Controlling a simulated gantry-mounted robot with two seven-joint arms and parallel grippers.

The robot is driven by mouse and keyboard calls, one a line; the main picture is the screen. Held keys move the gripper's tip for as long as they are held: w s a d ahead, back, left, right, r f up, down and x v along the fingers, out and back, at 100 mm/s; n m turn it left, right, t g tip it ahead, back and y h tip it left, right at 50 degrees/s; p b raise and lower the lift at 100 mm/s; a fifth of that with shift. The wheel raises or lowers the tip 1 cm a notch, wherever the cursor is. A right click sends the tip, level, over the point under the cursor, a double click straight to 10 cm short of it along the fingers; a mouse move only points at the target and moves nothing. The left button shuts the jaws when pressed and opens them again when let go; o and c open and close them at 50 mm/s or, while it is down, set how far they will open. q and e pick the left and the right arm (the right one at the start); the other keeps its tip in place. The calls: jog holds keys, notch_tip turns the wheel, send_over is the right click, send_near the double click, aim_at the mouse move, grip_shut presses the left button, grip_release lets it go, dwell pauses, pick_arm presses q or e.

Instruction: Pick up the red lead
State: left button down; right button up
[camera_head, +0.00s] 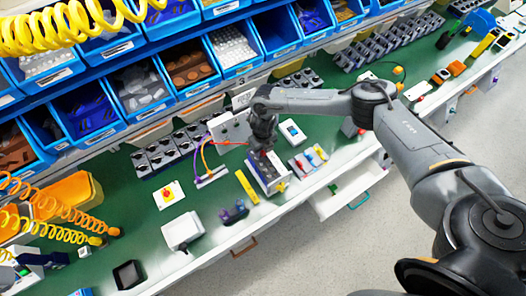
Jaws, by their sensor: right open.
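A thin red lead (231,143) runs across the front of a grey box at the middle of the green bench, beside orange and purple leads (205,158). Its right end goes toward my right gripper (264,150) and is hidden there. My right gripper points down over the bench, just right of the grey box and above a box-shaped device (268,176). It is open, but its fingertips are small and hard to make out. I cannot tell whether it touches the lead. My left gripper is not in view.
Blue bins (140,85) with parts line the back. Rows of dark switch-like units (165,150) stand behind. An open drawer (340,195) juts out in front. Yellow coiled hoses hang at left.

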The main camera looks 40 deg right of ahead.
jog(key=shift+c, duration=0.3)
grip_shut()
jog(key=shift+r, duration=0.15)
